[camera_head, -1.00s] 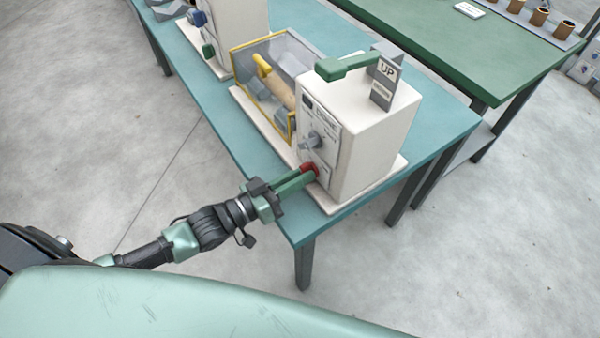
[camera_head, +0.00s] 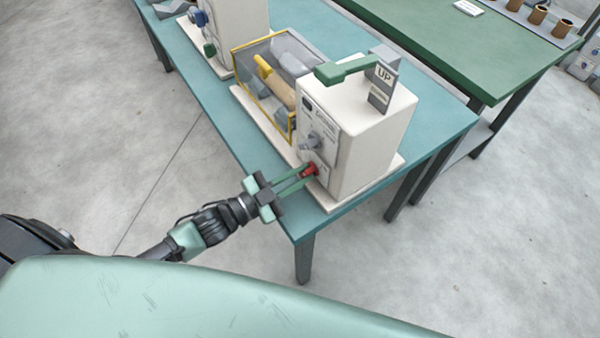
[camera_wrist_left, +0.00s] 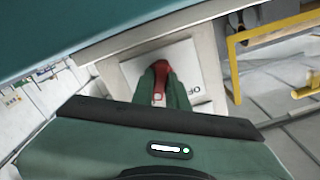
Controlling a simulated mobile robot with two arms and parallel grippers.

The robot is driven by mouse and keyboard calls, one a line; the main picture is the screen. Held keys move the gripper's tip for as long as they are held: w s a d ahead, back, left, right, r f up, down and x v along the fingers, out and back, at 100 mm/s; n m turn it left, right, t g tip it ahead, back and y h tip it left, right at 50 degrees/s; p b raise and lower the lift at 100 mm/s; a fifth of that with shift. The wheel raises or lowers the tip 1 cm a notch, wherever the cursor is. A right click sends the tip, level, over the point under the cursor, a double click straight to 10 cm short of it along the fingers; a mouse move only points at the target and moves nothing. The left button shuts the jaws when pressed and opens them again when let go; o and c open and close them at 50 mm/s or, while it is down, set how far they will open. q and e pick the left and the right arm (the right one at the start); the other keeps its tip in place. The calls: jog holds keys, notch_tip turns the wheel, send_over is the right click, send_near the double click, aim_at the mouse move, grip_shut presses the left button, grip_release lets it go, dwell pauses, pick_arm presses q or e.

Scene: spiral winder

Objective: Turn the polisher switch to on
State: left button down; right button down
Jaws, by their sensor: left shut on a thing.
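The polisher's white housing (camera_head: 355,130) stands at the near end of the teal table, with a red switch (camera_head: 312,169) low on its front face. My left gripper (camera_head: 304,173) reaches in from the lower left, its two green fingers closed on the switch. In the left wrist view the red switch (camera_wrist_left: 160,72) shows between the fingertips, in front of a pale plate with partly hidden lettering. My right gripper is in neither view.
A grey knob (camera_head: 311,141) sits above the switch. A yellow-framed clear guard (camera_head: 270,75) stands left of the housing, and a green lever (camera_head: 345,68) lies on top beside an UP sign (camera_head: 383,80). Another white machine (camera_head: 235,35) stands farther back on the teal table (camera_head: 440,130).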

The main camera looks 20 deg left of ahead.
pick_arm(q)
jog(key=shift+m, duration=1.1)
jog(key=c, duration=1.4)
grip_release()
jog(key=b+v, duration=0.1)
jog(key=v, duration=0.6)
jog(key=shift+f, duration=0.1)
jog(key=shift+s+a, duration=0.25)
jog(key=shift+s, duration=0.15)
